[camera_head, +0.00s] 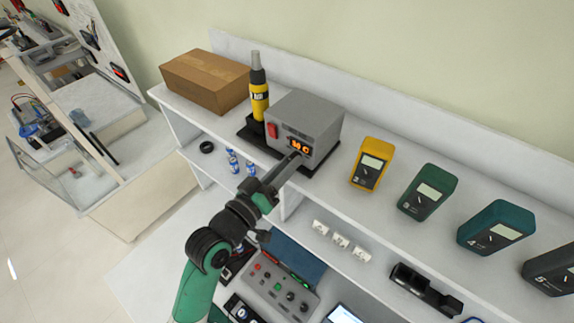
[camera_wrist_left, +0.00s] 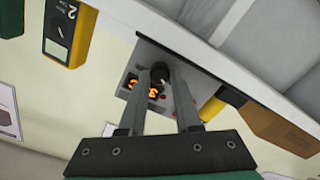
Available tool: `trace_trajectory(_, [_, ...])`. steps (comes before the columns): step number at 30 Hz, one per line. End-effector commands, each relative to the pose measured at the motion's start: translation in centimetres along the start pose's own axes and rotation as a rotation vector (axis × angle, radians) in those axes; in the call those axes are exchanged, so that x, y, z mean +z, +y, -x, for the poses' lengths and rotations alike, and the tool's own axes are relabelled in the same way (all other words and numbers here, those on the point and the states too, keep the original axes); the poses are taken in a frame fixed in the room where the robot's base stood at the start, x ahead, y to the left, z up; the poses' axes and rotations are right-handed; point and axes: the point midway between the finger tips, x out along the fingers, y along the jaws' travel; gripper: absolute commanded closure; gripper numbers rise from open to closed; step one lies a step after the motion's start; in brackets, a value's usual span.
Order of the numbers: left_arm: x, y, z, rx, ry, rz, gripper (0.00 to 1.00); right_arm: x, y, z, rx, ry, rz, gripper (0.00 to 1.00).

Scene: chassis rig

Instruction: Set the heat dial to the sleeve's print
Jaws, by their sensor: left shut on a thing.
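A grey hot-air station (camera_head: 306,122) with a red switch and an orange lit display (camera_head: 299,146) stands on the upper shelf. I cannot read the digits for certain. The display also shows in the left wrist view (camera_wrist_left: 151,92), partly behind a finger. My left gripper (camera_head: 296,158) is at the station's front, just below the display. In the left wrist view its fingers are shut on the dark round heat dial (camera_wrist_left: 160,71). In the head view the gripper hides the dial. I cannot pick out the sleeve or its print. My right gripper is not in view.
A yellow-black hot-air handpiece (camera_head: 259,95) stands beside the station, with a cardboard box (camera_head: 206,80) farther left. A yellow meter (camera_head: 371,164), a green meter (camera_head: 428,192) and others line the shelf to the right. Small white blocks (camera_head: 341,241) and blue-white items (camera_head: 233,161) sit lower.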

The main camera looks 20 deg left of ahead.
Motion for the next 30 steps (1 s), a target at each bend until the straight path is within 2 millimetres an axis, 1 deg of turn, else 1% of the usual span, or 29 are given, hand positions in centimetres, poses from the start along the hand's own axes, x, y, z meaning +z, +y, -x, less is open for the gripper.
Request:
trace_trajectory(8, [0.2,-0.1,0.0,0.003,0.003,-0.217,1.0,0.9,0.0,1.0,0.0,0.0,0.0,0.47])
trace_trajectory(30, [0.2,-0.1,0.0,0.009,0.013,-0.921,1.0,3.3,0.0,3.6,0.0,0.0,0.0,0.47])
